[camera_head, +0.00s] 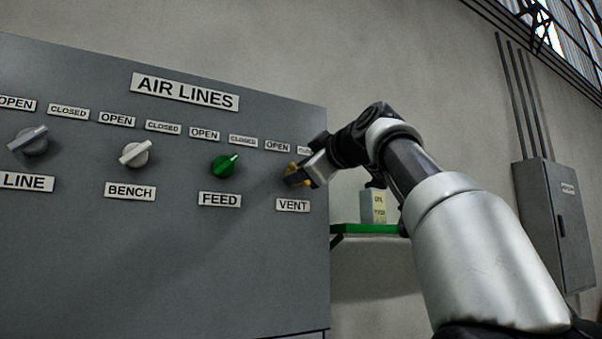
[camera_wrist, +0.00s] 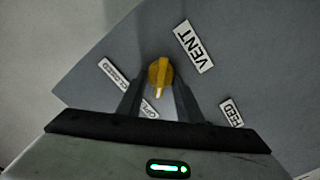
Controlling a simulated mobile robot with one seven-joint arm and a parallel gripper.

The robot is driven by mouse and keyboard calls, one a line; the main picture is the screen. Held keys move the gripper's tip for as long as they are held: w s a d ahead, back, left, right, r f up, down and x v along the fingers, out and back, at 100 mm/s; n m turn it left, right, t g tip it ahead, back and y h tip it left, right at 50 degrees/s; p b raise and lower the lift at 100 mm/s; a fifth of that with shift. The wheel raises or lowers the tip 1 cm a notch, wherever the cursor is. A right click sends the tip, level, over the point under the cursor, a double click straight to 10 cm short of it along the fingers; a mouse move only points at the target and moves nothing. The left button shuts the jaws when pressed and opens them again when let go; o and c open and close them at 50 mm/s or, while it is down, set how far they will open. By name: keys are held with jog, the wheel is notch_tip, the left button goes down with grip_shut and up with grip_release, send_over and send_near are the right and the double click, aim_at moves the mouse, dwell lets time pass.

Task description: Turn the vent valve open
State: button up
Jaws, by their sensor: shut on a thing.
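The vent valve is a yellow knob (camera_wrist: 159,74) on the grey panel, above the VENT label (camera_head: 292,205). In the head view my gripper (camera_head: 305,172) mostly covers it, with only bits of yellow showing. In the wrist view the knob sits between the two fingers of my gripper (camera_wrist: 159,86), which is shut on it. Its pale ridge points down in that view, roughly towards the partly hidden OPEN label (camera_wrist: 150,110) and away from the CLOSED label (camera_wrist: 114,74).
The AIR LINES panel (camera_head: 150,240) also carries a green FEED knob (camera_head: 224,166), a white BENCH knob (camera_head: 134,154) and a grey LINE knob (camera_head: 28,140). Right of it, a green shelf (camera_head: 365,229) holds a small box (camera_head: 373,207). A grey cabinet (camera_head: 553,225) hangs farther right.

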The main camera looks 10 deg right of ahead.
dwell(0.4)
jog(key=o, duration=1)
jog(key=shift+o, duration=0.2)
jog(key=b+v, duration=0.5)
jog(key=v, duration=1.2)
jog(key=shift+s, duration=0.2)
jog(key=shift+w, duration=0.1)
